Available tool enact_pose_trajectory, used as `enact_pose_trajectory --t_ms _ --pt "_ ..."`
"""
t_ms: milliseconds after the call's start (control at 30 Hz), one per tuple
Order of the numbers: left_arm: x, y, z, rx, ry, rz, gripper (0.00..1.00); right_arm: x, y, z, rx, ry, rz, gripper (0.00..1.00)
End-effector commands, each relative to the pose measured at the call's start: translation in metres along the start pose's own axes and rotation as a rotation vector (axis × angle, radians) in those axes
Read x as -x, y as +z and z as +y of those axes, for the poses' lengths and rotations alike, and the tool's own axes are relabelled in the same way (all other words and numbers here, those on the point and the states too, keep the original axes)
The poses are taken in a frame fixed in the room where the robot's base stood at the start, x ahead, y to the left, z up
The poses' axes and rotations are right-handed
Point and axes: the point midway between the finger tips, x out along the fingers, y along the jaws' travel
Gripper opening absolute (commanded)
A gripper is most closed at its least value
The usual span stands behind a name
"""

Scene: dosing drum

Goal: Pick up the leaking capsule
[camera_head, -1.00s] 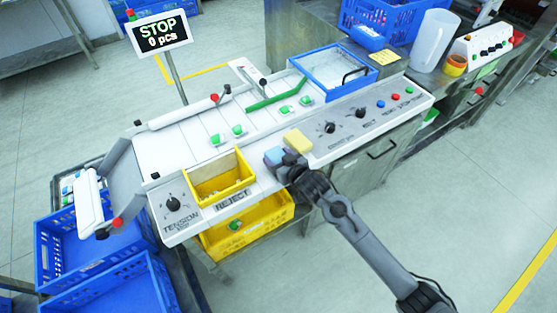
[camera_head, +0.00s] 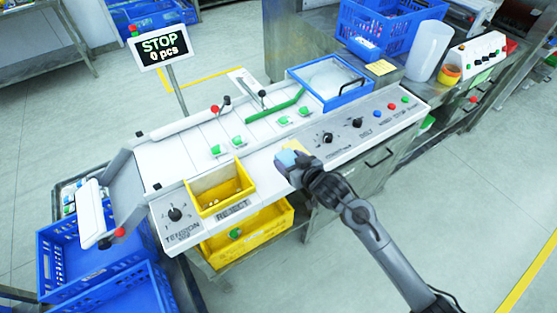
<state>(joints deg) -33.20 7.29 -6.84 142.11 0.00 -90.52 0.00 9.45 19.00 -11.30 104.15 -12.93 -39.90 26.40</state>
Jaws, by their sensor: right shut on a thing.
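Several green-and-white capsules lie on the white belt, among them one at the left (camera_head: 216,151), one beside it (camera_head: 238,141) and two further right (camera_head: 284,121). I cannot tell from their look which one leaks. My right gripper (camera_head: 288,157) is at the front edge of the belt machine, right of the yellow reject bin (camera_head: 205,204). It is shut on a small yellow-and-blue thing (camera_head: 293,146), mostly hidden by the gripper. It is apart from the capsules. My left gripper is not in view.
A sign (camera_head: 161,47) reads STOP, 0 pcs. A blue tray (camera_head: 350,96) stands at the belt's right end. Knobs and buttons line the front panel (camera_head: 370,125). Blue crates (camera_head: 85,255) stand at lower left. A yellow crate (camera_head: 262,238) sits below the reject bin.

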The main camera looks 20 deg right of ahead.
Motion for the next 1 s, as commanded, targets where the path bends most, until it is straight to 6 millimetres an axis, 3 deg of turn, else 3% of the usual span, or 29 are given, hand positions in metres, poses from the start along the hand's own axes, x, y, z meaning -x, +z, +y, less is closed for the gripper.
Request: enact_pose_trajectory --t_ms 200,500,600,833,1000 --pt "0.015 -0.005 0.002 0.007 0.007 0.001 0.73 0.043 -0.011 0.023 0.002 0.001 -0.001 0.39" --pt "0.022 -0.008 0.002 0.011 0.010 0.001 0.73 0.071 -0.015 0.036 0.001 -0.003 -0.001 0.39" --pt "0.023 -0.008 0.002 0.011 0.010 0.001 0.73 0.073 -0.010 0.027 0.007 -0.019 -0.001 0.39" --pt "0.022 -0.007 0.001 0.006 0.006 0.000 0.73 0.064 0.009 -0.017 0.009 -0.025 -0.002 0.39" --pt "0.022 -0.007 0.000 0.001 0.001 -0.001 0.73 0.059 0.020 -0.038 -0.011 0.023 0.000 0.39"
